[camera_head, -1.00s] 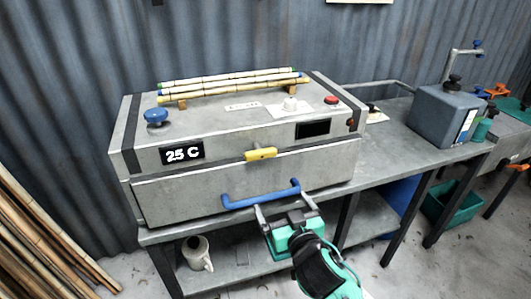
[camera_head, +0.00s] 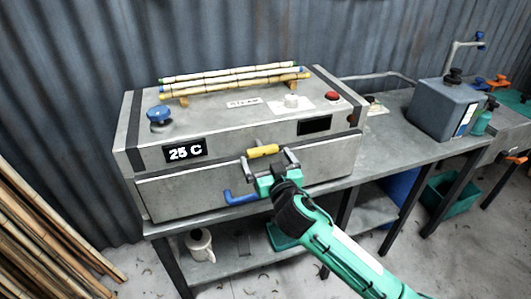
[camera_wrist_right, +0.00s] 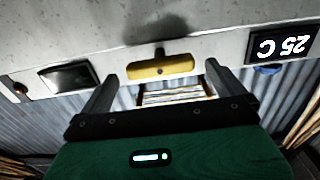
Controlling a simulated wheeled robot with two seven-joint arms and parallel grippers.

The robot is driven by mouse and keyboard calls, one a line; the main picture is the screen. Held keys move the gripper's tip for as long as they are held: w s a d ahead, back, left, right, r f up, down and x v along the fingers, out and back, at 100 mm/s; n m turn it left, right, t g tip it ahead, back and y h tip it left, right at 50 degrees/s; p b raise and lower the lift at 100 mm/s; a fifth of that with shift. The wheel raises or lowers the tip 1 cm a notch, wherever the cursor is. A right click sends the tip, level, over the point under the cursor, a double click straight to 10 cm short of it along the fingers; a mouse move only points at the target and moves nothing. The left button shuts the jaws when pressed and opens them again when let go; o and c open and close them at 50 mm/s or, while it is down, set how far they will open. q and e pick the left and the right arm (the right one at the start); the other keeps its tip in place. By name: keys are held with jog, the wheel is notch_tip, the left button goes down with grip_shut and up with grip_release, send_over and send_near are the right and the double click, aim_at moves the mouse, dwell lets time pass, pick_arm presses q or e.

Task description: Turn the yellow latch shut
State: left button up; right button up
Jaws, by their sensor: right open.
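The yellow latch (camera_head: 263,151) lies roughly level on the front of the grey steam box (camera_head: 215,185), at the seam between its top part and front panel. The front panel looks shut. My right gripper (camera_head: 267,158) is open in front of the box, just below the latch. In the right wrist view the latch (camera_wrist_right: 160,68) shows between the two spread fingers (camera_wrist_right: 160,73), with gaps on both sides; I cannot tell whether a finger touches it. The blue handle (camera_head: 240,198) is partly hidden behind my right gripper. My left gripper is not in view.
Bamboo sticks (camera_head: 230,80) lie on top of the box, near a blue knob (camera_head: 158,115) and a red button (camera_head: 331,97). A grey container (camera_head: 440,112) stands on the bench to the right. A white jug (camera_head: 200,244) is on the lower shelf.

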jog(key=shift+x, duration=0.8)
jog(key=c, duration=0.9)
